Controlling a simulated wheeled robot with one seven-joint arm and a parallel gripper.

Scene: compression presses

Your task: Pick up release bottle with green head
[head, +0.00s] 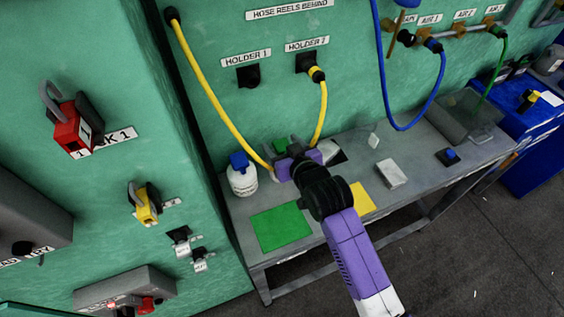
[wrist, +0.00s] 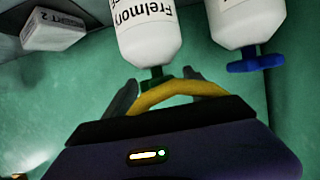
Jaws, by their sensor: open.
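The release bottle with the green head is white with black lettering (wrist: 150,35) and appears upside down in the wrist view. Its green head (wrist: 157,76) points toward my gripper (wrist: 162,88), between the two open fingers. I cannot tell whether the fingers touch it. In the head view the green head (head: 281,146) shows just behind my gripper (head: 292,158), which hides most of the bottle. A second white bottle with a blue head (head: 242,176) stands to its left; it also shows at right in the wrist view (wrist: 245,28).
The bottles stand on a grey bench (head: 300,250) against a green wall. A yellow hose (head: 212,95) hangs close behind my gripper. A green mat (head: 281,228), a yellow mat (head: 361,199) and a pale block (head: 391,173) lie on the bench.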

